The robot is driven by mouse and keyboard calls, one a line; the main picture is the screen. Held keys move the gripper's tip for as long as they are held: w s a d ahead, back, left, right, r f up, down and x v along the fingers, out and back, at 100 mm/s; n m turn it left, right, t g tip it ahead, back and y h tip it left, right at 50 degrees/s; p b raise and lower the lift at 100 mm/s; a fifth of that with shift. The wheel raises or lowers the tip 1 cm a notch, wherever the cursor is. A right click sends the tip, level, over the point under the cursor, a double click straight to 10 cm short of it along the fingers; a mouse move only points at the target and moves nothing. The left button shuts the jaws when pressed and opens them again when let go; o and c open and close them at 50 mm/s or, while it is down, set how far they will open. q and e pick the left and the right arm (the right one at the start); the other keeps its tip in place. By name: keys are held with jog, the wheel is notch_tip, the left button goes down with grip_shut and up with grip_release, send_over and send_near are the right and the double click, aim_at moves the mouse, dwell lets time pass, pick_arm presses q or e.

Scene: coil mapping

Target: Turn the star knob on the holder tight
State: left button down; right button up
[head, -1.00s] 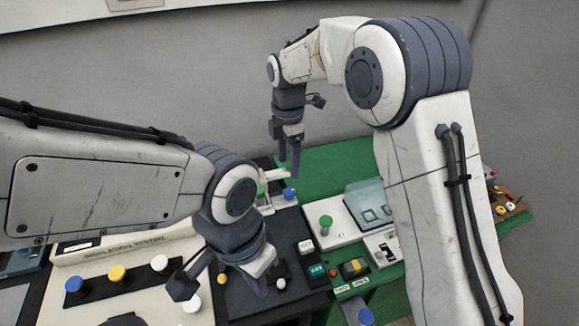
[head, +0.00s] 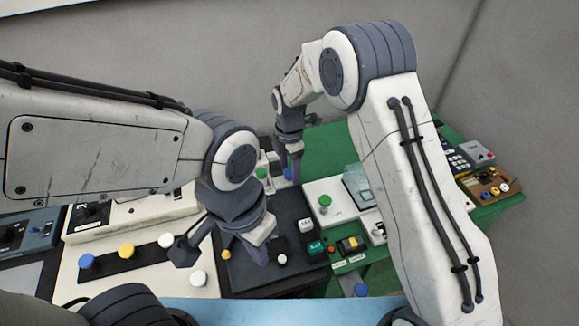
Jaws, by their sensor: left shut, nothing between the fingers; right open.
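A dark unit (head: 288,222) stands in the middle, with a pale piece carrying a green knob (head: 261,172) and a blue knob (head: 286,174) at its far end. This may be the holder; no star shape can be made out on any knob. My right gripper (head: 296,172) is open, fingers pointing down, beside the blue knob and partly in front of that area. Whether it touches the knob I cannot tell. My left gripper (head: 260,254) is shut and empty, low over the near part of the dark unit.
A cream panel (head: 120,284) with blue, yellow and white knobs lies at the left. A white box (head: 338,215) with a green knob and clear cover stands right of the dark unit. Green table surface (head: 322,150) is free behind. My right arm hides part of the right side.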

grip_shut()
jog(key=m, duration=0.4)
jog(key=shift+m+b, duration=0.35)
jog(key=shift+m, duration=0.05)
jog(key=shift+r, duration=0.1)
grip_release()
